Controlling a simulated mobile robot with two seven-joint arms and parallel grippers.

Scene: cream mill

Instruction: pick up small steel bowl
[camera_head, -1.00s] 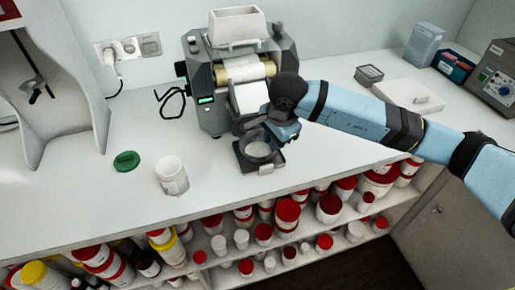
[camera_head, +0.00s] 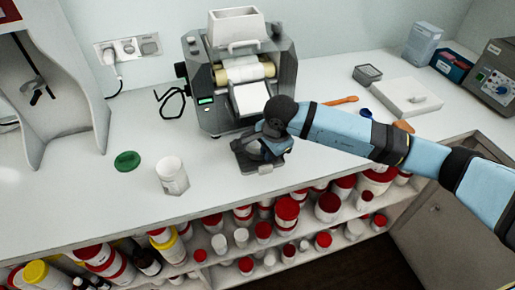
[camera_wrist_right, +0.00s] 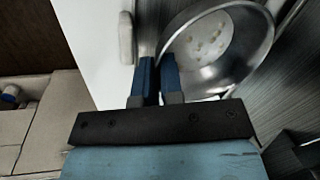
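The small steel bowl (camera_wrist_right: 248,58) shows in the right wrist view at the upper right, a shiny round bowl with pale flecks or residue inside. My right gripper (camera_wrist_right: 158,60) has its two blue fingers close together at the bowl's left rim, one outside and one inside, with the rim between them. In the head view my right gripper (camera_head: 274,143) is over the dark plate (camera_head: 265,169) in front of the mill (camera_head: 207,76) and hides most of the bowl. Whether the bowl still rests on the plate cannot be told. My left gripper is not in view.
A white jar (camera_head: 172,178) and a green lid (camera_head: 127,161) are on the counter at left. An orange tool (camera_head: 340,100), a blue item (camera_head: 366,113) and a white flat box (camera_head: 408,97) are behind my right arm. Shelves of jars are below the front edge.

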